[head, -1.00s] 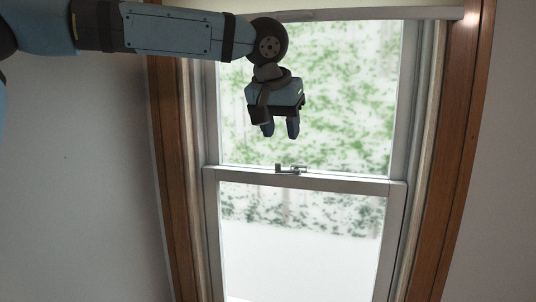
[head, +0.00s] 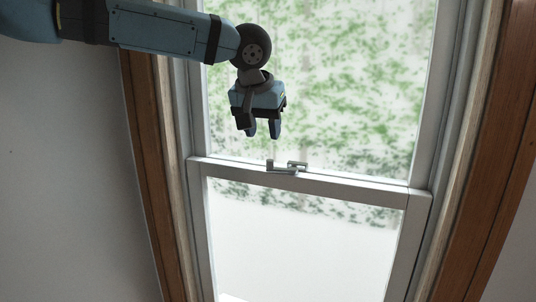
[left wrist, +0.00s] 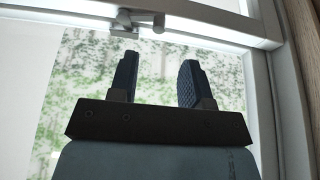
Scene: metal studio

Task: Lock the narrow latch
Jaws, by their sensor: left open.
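The narrow latch (head: 284,168) is a small grey metal piece on the middle rail (head: 330,185) of a sash window. It also shows at the top of the left wrist view (left wrist: 138,20), with a small lever and a knob. My left gripper (head: 262,131) hangs pointing down in front of the upper pane in the head view, above the latch and a little to its left. Its two fingers are apart with nothing between them. In the left wrist view my left gripper (left wrist: 157,80) points towards the rail, with a gap to the latch. My right gripper is not in view.
A brown wooden frame (head: 150,170) borders the window on the left, and another (head: 490,170) on the right. A plain wall (head: 70,180) lies to the left. The lower pane (head: 300,240) is clear of objects.

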